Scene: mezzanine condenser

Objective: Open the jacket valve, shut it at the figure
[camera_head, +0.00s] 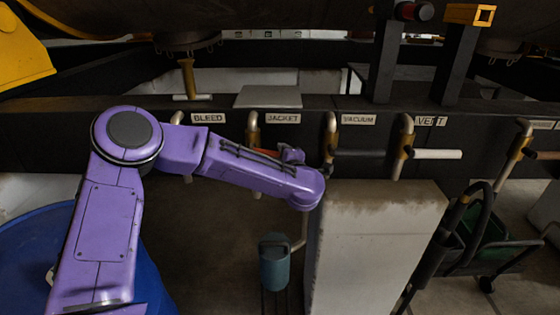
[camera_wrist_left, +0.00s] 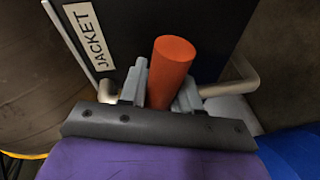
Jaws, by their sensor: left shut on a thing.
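The JACKET label (camera_head: 283,118) is on the dark beam, beside a bent metal pipe (camera_head: 252,125). In the left wrist view the label (camera_wrist_left: 90,32) is at upper left. The jacket valve's red-orange handle (camera_wrist_left: 172,62) stands up between the two grey fingers of my left gripper (camera_wrist_left: 160,88), which is shut on it. In the head view a bit of red handle (camera_head: 292,155) shows behind my purple forearm, which hides most of the valve and the fingers. No figure or dial is readable. My right gripper is not in view.
Valves under BLEED (camera_head: 208,118), VACUUM (camera_head: 358,118) and VENT (camera_head: 430,121) line the beam; VENT has a white handle (camera_head: 437,154). A pale block (camera_head: 375,250) stands below right, near a blue-grey can (camera_head: 274,262). A blue drum (camera_head: 40,235) is at left, a cart (camera_head: 485,250) at right.

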